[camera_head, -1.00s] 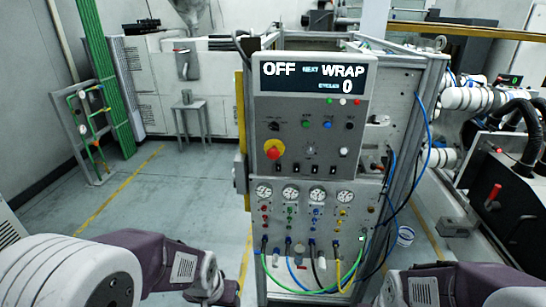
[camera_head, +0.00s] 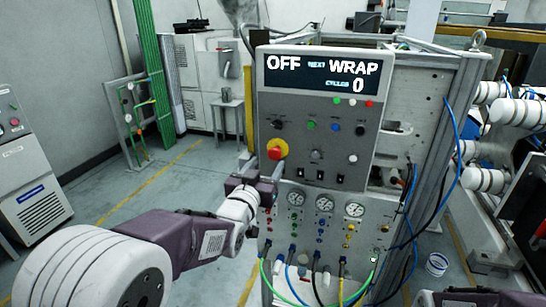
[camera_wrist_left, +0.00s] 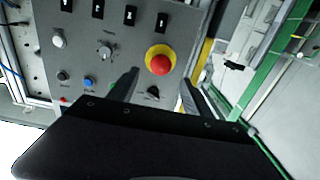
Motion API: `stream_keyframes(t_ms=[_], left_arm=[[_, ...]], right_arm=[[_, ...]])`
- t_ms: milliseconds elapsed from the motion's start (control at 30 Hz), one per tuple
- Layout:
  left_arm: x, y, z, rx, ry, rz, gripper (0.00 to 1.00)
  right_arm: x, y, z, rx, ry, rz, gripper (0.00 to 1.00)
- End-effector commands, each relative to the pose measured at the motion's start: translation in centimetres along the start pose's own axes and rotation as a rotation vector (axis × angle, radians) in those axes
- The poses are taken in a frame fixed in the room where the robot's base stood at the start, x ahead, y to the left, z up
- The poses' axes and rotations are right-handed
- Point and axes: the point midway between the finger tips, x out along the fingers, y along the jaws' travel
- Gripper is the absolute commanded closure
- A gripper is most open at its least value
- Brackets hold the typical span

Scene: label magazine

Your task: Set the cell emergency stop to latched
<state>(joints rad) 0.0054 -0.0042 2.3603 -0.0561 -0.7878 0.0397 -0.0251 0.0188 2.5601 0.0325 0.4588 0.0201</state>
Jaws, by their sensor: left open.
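The emergency stop (camera_head: 277,149) is a red mushroom button on a yellow base, at the left side of the grey control panel (camera_head: 308,165). My left gripper (camera_head: 264,168) is open and empty, just below and in front of the button. In the left wrist view the button (camera_wrist_left: 160,62) shows beyond the gap between the two fingertips (camera_wrist_left: 158,84), and no contact is visible. Whether the button is pressed in cannot be told. The panel display (camera_head: 322,76) reads OFF, NEXT WRAP and 0. My right gripper is out of view.
Small knobs and buttons (camera_head: 336,126) and black switches (camera_head: 324,176) sit close right of the button. Gauges (camera_head: 324,204) and coloured hoses (camera_head: 325,285) lie below. A grey cabinet (camera_head: 30,165) stands at the far left. The floor left of the panel is open.

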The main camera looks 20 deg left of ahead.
Motion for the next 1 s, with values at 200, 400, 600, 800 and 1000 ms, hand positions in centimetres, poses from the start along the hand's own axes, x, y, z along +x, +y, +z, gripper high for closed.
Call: stream_keyframes(t_ms=[200, 400, 600, 800, 1000], left_arm=[[4.2, 0.0, -0.1, 0.0, -0.003, 0.0, 0.42], [5.5, 0.0, 0.1, 0.0, -0.002, 0.0, 0.42], [5.6, 0.0, 0.1, 0.0, -0.002, 0.0, 0.42], [5.5, 0.0, 0.1, 0.0, -0.002, 0.0, 0.98], [5.5, 0.0, 0.1, 0.0, -0.002, 0.0, 1.0]], right_arm=[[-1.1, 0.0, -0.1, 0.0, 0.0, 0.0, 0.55], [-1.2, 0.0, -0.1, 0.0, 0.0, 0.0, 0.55], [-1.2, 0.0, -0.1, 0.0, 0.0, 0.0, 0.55], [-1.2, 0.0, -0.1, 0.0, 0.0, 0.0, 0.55], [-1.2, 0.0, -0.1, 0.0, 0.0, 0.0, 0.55]])
